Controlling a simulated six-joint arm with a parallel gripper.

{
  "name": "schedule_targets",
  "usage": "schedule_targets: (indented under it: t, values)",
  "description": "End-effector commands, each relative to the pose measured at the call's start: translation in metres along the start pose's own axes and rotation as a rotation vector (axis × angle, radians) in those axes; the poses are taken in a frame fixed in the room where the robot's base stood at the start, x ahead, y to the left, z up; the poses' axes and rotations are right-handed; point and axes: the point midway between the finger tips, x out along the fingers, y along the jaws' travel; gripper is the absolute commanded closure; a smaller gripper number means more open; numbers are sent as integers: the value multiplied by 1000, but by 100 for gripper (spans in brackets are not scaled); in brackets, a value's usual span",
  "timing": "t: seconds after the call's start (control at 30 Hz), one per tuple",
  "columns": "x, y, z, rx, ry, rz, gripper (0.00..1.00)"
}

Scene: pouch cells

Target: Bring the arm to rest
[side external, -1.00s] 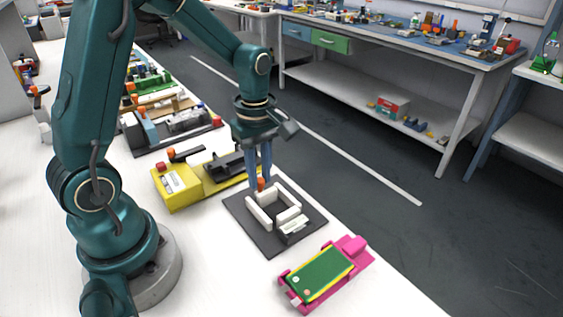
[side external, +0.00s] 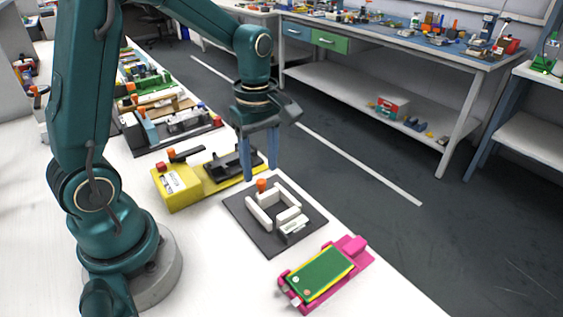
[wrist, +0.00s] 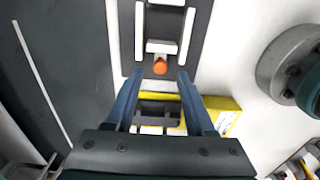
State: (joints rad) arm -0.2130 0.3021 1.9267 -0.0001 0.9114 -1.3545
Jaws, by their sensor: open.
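My gripper (side external: 260,160) hangs from my teal arm with two blue fingers pointing down. The fingers are apart and nothing shows between them. It is above the table, near the far corner of a dark plate (side external: 268,244) with white blocks and an orange knob (side external: 262,185). In the wrist view my fingers (wrist: 158,80) are spread, with the orange knob (wrist: 160,67) just beyond their tips.
A yellow fixture (side external: 178,199) stands left of the dark plate. A pink fixture (side external: 358,247) with a green panel (side external: 322,273) lies to the right. More fixtures stand at the table's back left. A workbench (side external: 400,45) stands across the floor.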

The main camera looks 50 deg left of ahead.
Motion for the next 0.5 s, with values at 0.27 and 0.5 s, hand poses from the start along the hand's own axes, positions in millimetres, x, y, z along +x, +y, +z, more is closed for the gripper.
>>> schedule_targets:
  t: [0.27,0.5]
  values:
    - [-23,0,0,0,0,2,45]
    - [-24,0,0,0,0,1,45]
